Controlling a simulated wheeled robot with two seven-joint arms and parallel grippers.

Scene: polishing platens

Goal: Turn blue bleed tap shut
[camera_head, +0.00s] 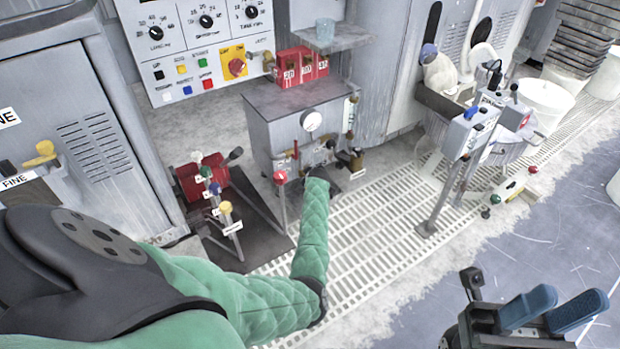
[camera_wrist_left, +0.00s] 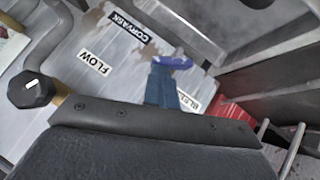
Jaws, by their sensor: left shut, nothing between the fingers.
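The blue bleed tap (camera_wrist_left: 173,62) shows in the left wrist view as a short blue-purple handle on a worn grey panel. A partly hidden label (camera_wrist_left: 189,101) reading "BLEE" sits below it. My left gripper (camera_wrist_left: 161,72) is shut and empty, its blue fingers pointing at the tap. The fingertips overlap the handle in the picture; I cannot tell whether they touch it. In the head view my green left arm reaches the grey gauge cabinet (camera_head: 290,110), and its gripper is hard to make out. My right gripper (camera_head: 568,298) is open and empty at lower right.
A black knob (camera_wrist_left: 32,89) and a "FLOW" label (camera_wrist_left: 94,63) lie left of the tap. A red-tipped lever (camera_head: 280,177) and a round gauge (camera_head: 311,120) are on the cabinet. A red lever unit (camera_head: 205,180) stands left of my arm.

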